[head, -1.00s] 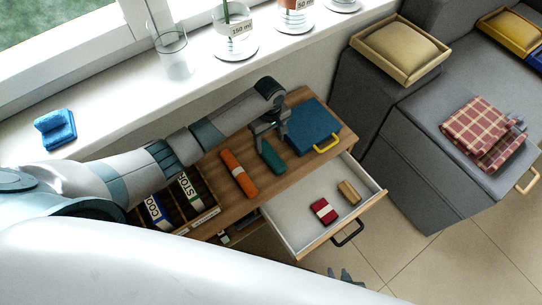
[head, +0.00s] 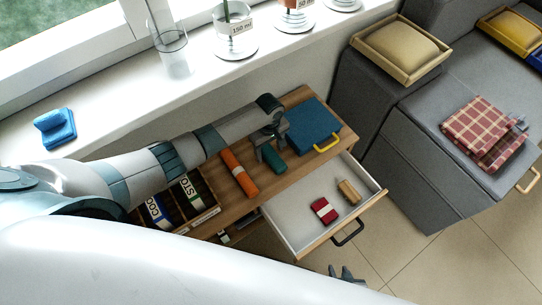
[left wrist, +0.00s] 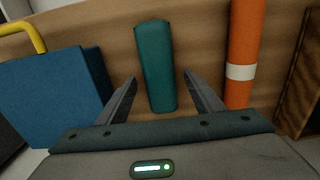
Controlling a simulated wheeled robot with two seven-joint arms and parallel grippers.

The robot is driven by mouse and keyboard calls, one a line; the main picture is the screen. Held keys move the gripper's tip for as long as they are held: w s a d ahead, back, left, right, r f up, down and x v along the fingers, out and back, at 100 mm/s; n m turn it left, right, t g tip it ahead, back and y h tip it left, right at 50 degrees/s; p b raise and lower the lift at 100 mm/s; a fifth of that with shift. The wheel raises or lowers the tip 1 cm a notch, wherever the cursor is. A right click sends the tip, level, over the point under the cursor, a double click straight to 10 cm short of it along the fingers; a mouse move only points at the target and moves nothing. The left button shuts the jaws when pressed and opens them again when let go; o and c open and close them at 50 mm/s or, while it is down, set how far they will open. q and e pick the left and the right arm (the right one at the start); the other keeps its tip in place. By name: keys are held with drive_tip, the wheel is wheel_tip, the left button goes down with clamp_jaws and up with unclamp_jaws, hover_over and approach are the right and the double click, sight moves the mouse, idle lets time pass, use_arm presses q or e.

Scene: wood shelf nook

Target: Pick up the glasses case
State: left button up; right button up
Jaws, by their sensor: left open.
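The glasses case is a teal, rounded long case (head: 274,158) lying on the wooden cabinet top, between an orange roll and a blue box. My left gripper (head: 270,144) is over its far end, open. In the left wrist view the case (left wrist: 157,62) lies lengthwise between the two open fingers (left wrist: 159,80), with a gap on each side. The fingers do not grip it. The gripper hides part of the case in the head view. My right gripper (head: 345,274) shows small and dark at the bottom; its opening is unclear.
A blue box (head: 310,122) with a yellow handle and an orange roll (head: 238,172) with a white band flank the case. A divided crate (head: 207,212) stands at the left end. The open drawer (head: 290,225) below holds a red item and a tan item.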

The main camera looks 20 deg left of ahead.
sight(272, 154)
use_arm(q)
drive_tip(key=shift+f, duration=0.2)
idle(0.3)
drive_tip(key=c, duration=1.2)
drive_tip(key=shift+r, duration=0.1)
drive_tip(key=shift+r, duration=0.6)
drive_tip(key=r, duration=0.1)
drive_tip(key=d+r, duration=0.1)
drive_tip(key=r, duration=0.1)
drive_tip(key=shift+s+d+r, duration=0.1)
drive_tip(key=shift+s+r, duration=0.05)
drive_tip(key=s+d+r, duration=0.1)
drive_tip(key=d+r, duration=0.1)
drive_tip(key=d, duration=0.1)
drive_tip(key=s+d+r, duration=0.1)
drive_tip(key=d+r, duration=0.1)
drive_tip(key=d, duration=0.1)
drive_tip(key=s+d+r, duration=0.1)
drive_tip(key=d+r, duration=0.1)
drive_tip(key=d, duration=0.2)
drive_tip(key=shift+s+r, duration=0.15)
drive_tip(key=shift+s, duration=0.1)
